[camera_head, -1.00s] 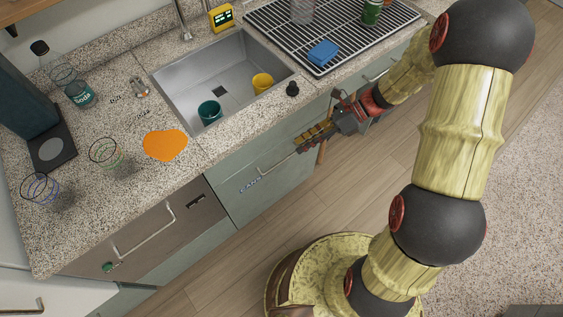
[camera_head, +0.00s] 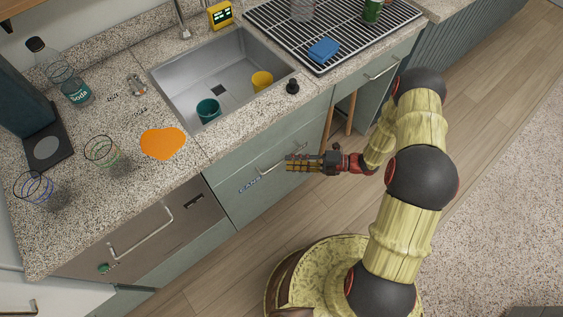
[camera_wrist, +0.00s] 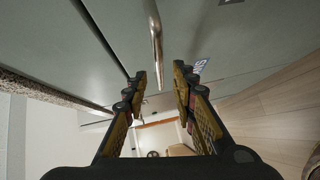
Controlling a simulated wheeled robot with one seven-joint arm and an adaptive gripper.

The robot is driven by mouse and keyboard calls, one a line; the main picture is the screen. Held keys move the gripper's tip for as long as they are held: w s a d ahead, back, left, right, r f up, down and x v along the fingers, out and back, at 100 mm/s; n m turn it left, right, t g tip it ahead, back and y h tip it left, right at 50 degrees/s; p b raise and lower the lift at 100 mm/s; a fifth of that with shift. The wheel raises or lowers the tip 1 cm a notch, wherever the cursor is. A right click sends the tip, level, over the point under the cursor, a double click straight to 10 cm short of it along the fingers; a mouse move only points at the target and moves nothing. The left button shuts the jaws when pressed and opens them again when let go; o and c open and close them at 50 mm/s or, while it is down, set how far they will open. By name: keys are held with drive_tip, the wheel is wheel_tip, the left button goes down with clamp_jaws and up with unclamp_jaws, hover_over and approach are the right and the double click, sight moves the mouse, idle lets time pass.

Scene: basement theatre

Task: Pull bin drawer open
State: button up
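The bin drawer (camera_head: 234,201) is a grey-green front under the sink, marked "CANS" near its left part. It looks flush with the cabinet. Its long metal handle (camera_head: 263,171) runs along the front and is partly covered by my gripper in the head view. My gripper (camera_head: 288,162) is at the handle's right part, in front of the drawer. In the wrist view, my gripper (camera_wrist: 160,86) has its two fingers apart, and the handle (camera_wrist: 155,35) reaches down to the gap between the fingertips. I cannot tell whether the fingers touch it. The label (camera_wrist: 200,67) shows beyond the right finger.
A dishwasher-like front (camera_head: 135,235) with its own handle is left of the drawer. The counter (camera_head: 215,150) edge overhangs above. Wooden legs (camera_head: 350,113) stand in an opening to the right. The wood floor (camera_head: 285,220) before the drawer is clear except for my base.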

sight(282, 161)
drive_tip(key=shift+b+x, duration=0.55)
drive_tip(key=shift+x, duration=1.7)
clamp_jaws()
